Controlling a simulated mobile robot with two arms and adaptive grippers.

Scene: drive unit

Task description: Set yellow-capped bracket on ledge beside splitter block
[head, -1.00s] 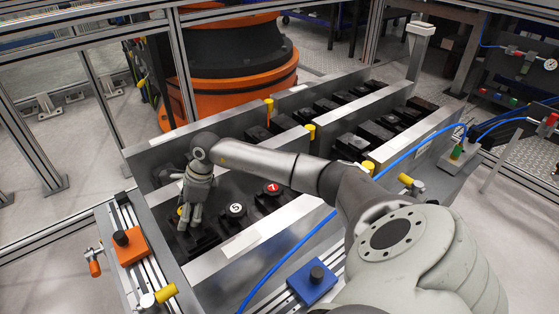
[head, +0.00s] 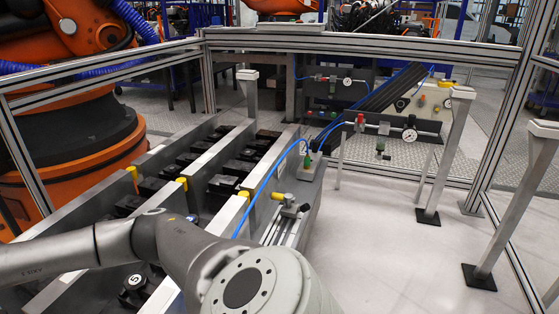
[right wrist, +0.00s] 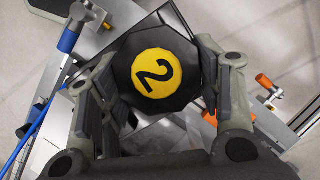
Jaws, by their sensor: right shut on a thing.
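The yellow-capped bracket, black with a yellow round face marked 2 (right wrist: 153,74), is between the fingers of my right gripper (right wrist: 158,58) in the right wrist view. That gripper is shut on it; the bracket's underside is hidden. In the head view my right arm crosses the lower left, and its gripper is outside the picture. A small block with a green fitting and blue hoses (head: 309,165), perhaps the splitter block, stands on the grey ledge (head: 315,192) at the far right end of the fixture. My left gripper is in neither current view.
Metal fixture walls (head: 203,160) divide rows of black parts, with yellow posts (head: 182,183) on them. A yellow-handled clamp (head: 283,197) stands near the ledge. Blue hose arcs over this area.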

